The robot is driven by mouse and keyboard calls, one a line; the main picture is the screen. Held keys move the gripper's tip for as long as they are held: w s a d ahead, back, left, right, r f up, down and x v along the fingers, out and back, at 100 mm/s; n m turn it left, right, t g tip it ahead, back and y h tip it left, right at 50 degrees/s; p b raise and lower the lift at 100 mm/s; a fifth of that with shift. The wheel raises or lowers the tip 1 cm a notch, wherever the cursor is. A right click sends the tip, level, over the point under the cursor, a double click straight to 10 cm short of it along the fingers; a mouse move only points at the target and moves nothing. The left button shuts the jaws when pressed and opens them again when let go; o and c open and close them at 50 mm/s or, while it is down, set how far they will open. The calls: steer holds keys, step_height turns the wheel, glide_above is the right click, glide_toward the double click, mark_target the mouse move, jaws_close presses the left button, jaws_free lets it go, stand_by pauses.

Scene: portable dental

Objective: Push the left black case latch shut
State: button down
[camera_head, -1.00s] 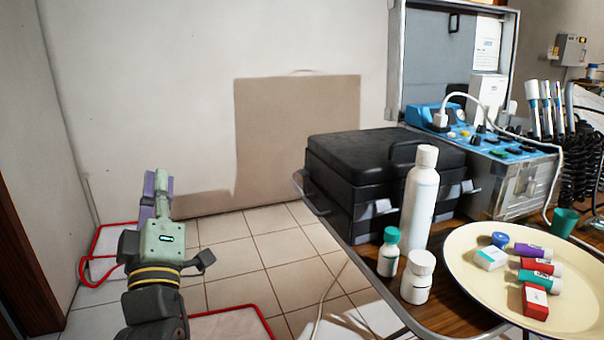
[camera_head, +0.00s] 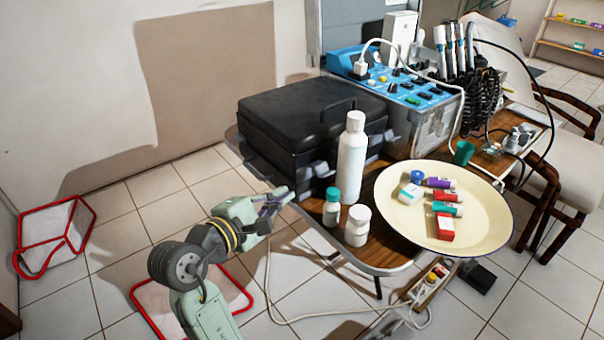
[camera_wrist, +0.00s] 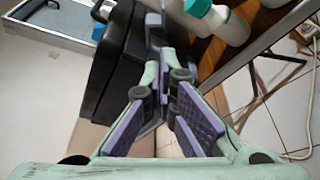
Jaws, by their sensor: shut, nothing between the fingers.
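The closed black case (camera_head: 310,110) lies on the table's left end. Its left latch (camera_head: 319,168) is a small grey tab on the front face and seems to stick out a little. The right latch (camera_head: 389,135) is farther along the same face. My gripper (camera_head: 284,196) is shut and empty, with its tips at the table's edge, just left of the left latch and apparently short of it. In the wrist view my fingers (camera_wrist: 155,30) reach up beside the black case (camera_wrist: 112,60).
A white bottle (camera_head: 351,160), a teal-capped bottle (camera_head: 332,210) and a small white bottle (camera_head: 357,228) stand close right of my gripper. A cream tray (camera_head: 480,232) holds several small boxes and tubes. A blue control unit (camera_head: 410,92) stands behind.

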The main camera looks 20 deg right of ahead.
mark_target(319, 169)
steer(key=p+x, duration=0.1)
steer(key=x, duration=0.9)
steer(key=shift+w+r+p, duration=0.15)
steer(key=shift+p, duration=0.2)
